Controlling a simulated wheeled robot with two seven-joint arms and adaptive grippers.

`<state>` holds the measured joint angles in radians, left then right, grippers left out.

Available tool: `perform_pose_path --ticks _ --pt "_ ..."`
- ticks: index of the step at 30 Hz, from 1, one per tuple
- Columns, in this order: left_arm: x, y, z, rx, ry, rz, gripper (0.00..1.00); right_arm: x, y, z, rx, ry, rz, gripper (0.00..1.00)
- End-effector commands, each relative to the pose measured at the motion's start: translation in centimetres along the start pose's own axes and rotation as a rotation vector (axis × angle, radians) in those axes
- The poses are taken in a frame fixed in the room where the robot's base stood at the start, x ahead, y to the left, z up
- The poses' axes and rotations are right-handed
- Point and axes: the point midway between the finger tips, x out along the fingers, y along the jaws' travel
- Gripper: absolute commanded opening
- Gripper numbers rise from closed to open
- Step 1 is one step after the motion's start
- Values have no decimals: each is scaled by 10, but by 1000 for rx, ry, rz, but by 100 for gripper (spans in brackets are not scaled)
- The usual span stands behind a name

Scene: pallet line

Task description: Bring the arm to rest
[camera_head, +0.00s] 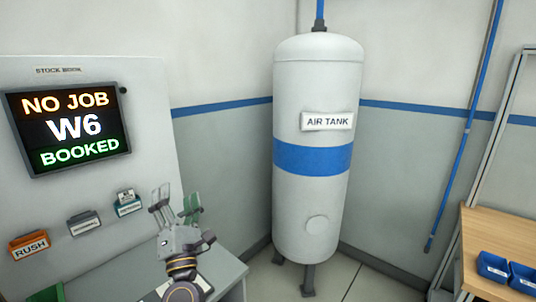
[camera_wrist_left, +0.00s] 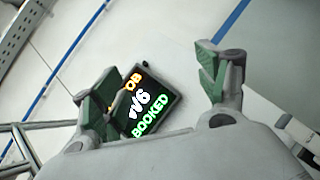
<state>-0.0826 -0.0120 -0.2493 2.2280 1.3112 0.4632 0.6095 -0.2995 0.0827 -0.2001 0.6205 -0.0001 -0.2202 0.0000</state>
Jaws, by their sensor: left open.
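My left gripper (camera_head: 176,204) is raised in front of the stock book panel (camera_head: 120,85) in the head view. Its two fingers are spread apart with nothing between them. In the left wrist view the same gripper (camera_wrist_left: 160,70) shows its green-padded fingers wide apart and empty. The screen (camera_head: 70,130) on the panel reads "NO JOB W6 BOOKED"; it also shows tilted, partly behind one finger, in the left wrist view (camera_wrist_left: 150,103). My right gripper is in neither view.
An orange RUSH holder (camera_head: 29,245), a grey one (camera_head: 84,223) and a teal one (camera_head: 127,204) sit on the panel near the gripper. A white air tank (camera_head: 315,200) stands right of it. Blue bins (camera_head: 493,267) rest on a wooden bench (camera_head: 500,232) at far right.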

Motion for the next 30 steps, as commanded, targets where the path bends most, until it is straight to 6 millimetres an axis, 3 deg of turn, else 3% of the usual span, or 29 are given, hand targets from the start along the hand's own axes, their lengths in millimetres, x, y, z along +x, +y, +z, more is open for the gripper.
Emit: perform_pose_path --ticks 6,15,23,30 --pt "-17 -18 26 192 -173 -88 74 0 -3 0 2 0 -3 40" --pt "-51 -54 49 459 -403 -230 74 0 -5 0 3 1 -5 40" --pt "-92 -92 53 692 -596 -375 74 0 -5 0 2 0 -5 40" --pt "-137 -126 40 897 -766 -529 74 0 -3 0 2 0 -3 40"
